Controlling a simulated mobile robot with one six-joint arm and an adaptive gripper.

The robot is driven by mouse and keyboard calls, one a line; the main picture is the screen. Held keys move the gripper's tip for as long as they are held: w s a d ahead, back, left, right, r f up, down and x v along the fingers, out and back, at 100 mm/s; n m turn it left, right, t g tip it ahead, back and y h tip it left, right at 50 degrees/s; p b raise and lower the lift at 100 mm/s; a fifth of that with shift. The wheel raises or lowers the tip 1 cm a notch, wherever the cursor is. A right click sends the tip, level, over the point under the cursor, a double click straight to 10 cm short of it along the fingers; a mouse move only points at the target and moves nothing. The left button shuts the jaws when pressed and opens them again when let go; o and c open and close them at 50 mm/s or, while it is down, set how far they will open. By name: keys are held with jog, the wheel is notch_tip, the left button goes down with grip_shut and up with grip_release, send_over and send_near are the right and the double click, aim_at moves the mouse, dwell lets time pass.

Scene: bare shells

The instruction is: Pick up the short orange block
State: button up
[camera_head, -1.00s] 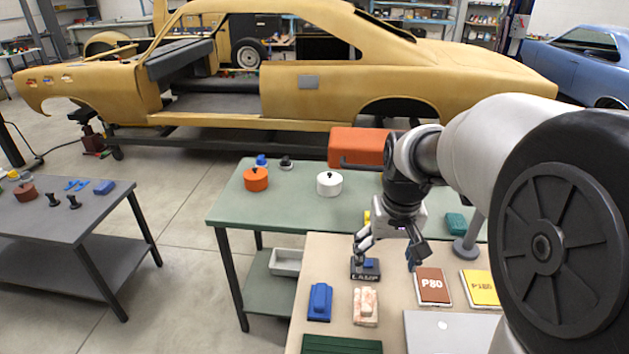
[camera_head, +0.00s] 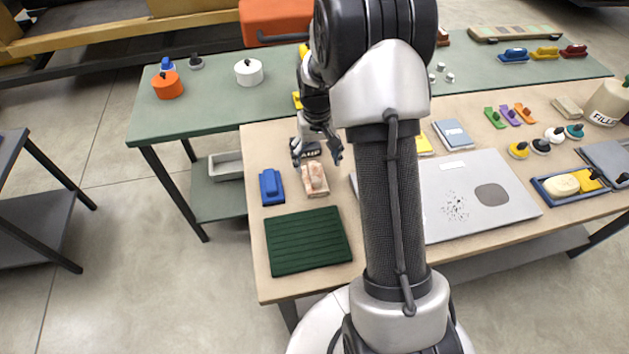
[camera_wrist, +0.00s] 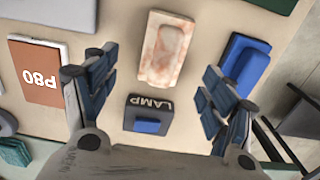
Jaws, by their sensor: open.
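No plain orange block stands out near my gripper; the closest match is a mottled peach-orange block (camera_head: 315,178) with a raised ridge, lying on the beige table. It also shows in the wrist view (camera_wrist: 163,50), at the top middle. My gripper (camera_head: 317,158) is open and empty, pointing down over the table beyond this block. In the wrist view my fingers (camera_wrist: 162,80) spread on either side of a dark block lettered LAMP (camera_wrist: 148,118) with a blue top, and the mottled block sits ahead of the gap. I cannot tell the gripper's height.
A blue block (camera_head: 271,187) lies left of the mottled block, and a ribbed green mat (camera_head: 308,240) lies in front. A P80 pack (camera_wrist: 38,75) lies beside my gripper. A grey panel (camera_head: 450,185) lies right. An orange round pot (camera_head: 167,87) stands on the green table.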

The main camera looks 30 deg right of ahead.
aim_at(314, 171)
jog(key=f+b, duration=0.1)
jog(key=f, duration=0.3)
jog(key=f+b, duration=0.1)
jog(key=f, duration=0.1)
jog(key=shift+a+f+b, duration=0.3)
jog(key=shift+a+f, duration=0.05)
jog(key=shift+c, duration=0.4)
jog(key=c, duration=1.2)
jog(key=shift+o, duration=0.2)
jog(key=shift+r, duration=0.1)
notch_tip(314, 171, up, 20)
jog(key=p, duration=0.6)
